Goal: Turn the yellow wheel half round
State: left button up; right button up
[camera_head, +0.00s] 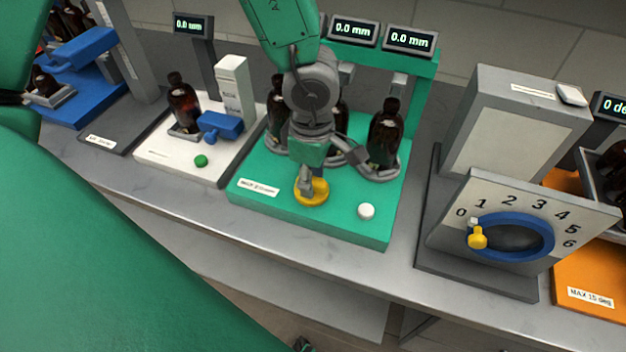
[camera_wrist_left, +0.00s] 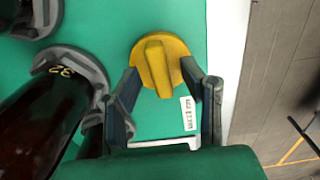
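The yellow wheel (camera_head: 318,194) lies flat on the front of a green base, partly hidden by my left gripper (camera_head: 306,182) in the head view. In the left wrist view the wheel (camera_wrist_left: 160,65) is a round disc with a raised bar across it. My left gripper (camera_wrist_left: 160,80) is open there, with one dark finger on each side of the wheel and a gap to the bar. I cannot tell whether the fingertips touch the disc's edge.
Amber bottles (camera_head: 387,135) stand in grey holders behind the wheel on the green base (camera_head: 270,215). A white button (camera_head: 366,211) is to its right. A numbered dial box (camera_head: 510,235) stands further right, and a white station with a green button (camera_head: 201,161) is left.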

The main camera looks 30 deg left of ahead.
pick_arm(q)
jog(key=shift+w+f, duration=0.1)
jog(key=shift+f, duration=0.4)
jog(key=shift+a, duration=0.1)
grip_shut()
